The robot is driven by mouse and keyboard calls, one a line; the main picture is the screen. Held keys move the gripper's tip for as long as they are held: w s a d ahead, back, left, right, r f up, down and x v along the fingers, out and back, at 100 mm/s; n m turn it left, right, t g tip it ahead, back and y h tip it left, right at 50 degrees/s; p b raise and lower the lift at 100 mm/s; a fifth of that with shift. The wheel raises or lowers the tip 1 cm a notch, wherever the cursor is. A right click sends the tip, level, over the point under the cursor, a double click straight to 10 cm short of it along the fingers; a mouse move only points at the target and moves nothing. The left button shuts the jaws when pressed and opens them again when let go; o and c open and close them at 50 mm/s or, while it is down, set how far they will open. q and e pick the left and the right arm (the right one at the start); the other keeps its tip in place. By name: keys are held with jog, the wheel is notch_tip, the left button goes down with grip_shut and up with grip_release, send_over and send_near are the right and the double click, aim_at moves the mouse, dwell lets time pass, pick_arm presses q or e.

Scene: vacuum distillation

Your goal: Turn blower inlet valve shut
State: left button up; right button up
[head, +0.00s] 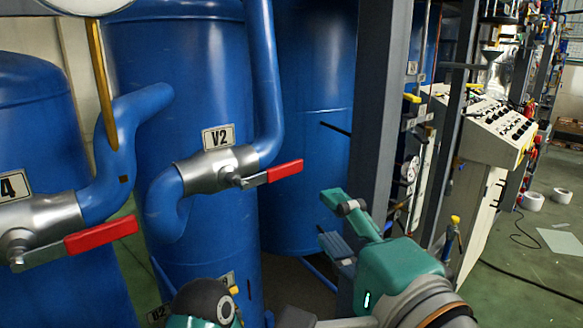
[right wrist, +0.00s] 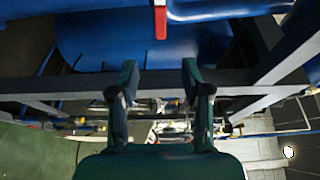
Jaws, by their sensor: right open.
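A silver valve (head: 215,168) with a red lever handle (head: 285,171) sits in the blue pipe below the V2 label in the head view. The lever points right and slightly up. A second silver valve (head: 40,222) with a red lever (head: 101,235) is at the far left. No label shows which one is the blower inlet valve. My right gripper (head: 333,219) is open and empty, below and right of the V2 lever, apart from it. In the right wrist view, a red lever end (right wrist: 160,21) shows beyond the open fingers (right wrist: 160,84). My left gripper is not in view.
Large blue tanks (head: 185,75) stand behind the valves. A grey steel post (head: 379,110) rises close behind my right gripper. A control panel (head: 497,132) with knobs is at the right. Floor at the far right holds white rolls (head: 533,201) and a cable.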

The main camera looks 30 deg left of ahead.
aim_at(287, 172)
jog(key=p+x, duration=0.3)
jog(key=x, duration=1.3)
jog(key=shift+w+a, duration=0.1)
jog(key=shift+a, duration=0.25)
grip_shut()
